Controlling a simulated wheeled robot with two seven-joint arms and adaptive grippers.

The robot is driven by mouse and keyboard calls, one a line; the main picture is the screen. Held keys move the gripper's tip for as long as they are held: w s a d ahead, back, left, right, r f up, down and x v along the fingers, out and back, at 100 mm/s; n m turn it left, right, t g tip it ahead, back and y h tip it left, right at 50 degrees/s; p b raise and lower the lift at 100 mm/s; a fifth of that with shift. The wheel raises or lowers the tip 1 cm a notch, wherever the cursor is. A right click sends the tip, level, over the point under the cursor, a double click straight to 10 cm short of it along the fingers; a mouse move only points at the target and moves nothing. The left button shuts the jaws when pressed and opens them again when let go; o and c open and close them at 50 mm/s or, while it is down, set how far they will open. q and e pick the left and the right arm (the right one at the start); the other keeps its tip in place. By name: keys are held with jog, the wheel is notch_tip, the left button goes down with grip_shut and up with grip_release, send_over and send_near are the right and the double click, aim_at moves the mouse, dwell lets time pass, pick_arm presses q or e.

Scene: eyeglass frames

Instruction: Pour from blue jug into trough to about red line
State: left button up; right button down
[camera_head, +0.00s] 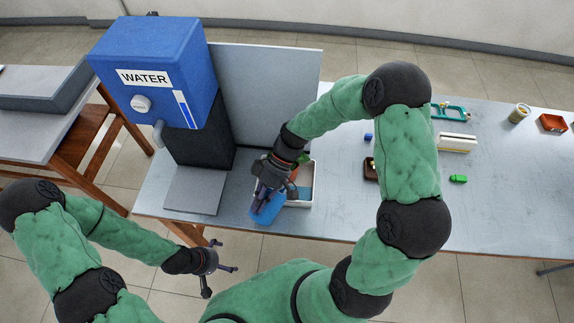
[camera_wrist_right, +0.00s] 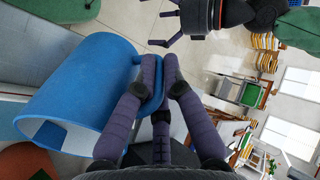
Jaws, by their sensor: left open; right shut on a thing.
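A white-rimmed container (camera_head: 313,182), probably the trough, sits right beside the jug, partly hidden by my right gripper. No red line can be made out. My left gripper (camera_head: 222,280) is open and empty in front of the table.
A blue water dispenser (camera_head: 155,65) labelled WATER stands on a dark column at left, with a grey plate (camera_head: 193,190) below it. A grey panel (camera_head: 275,85) stands behind. A green block (camera_head: 458,179) and other small items lie at right.

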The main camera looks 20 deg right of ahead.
jog(key=shift+w+d+r+y, duration=0.1)
jog(key=shift+d+r+y, duration=0.05)
jog(key=shift+r+y, duration=0.15)
dwell(0.6)
jog(key=shift+w+d+r+y, duration=0.1)
jog(key=shift+d+r+y, duration=0.1)
jog(key=shift+r+y, duration=0.1)
jog(key=shift+r+g, duration=0.1)
jog(key=shift+g, duration=0.2)
jog(key=shift+w+d+r, duration=0.1)
jog(key=shift+d+r, duration=0.05)
jog(key=shift+r, duration=0.05)
jog(key=shift+w+d+r+g+y+b, duration=0.3)
jog(key=shift+d+r+g+y+b, duration=0.3)
jog(key=shift+y, duration=0.4)
dwell(4.1)
jog(key=shift+s+a+f+t+h, duration=0.25)
jog(key=shift+a+f+t+h, duration=0.2)
jog(key=shift+h, duration=0.15)
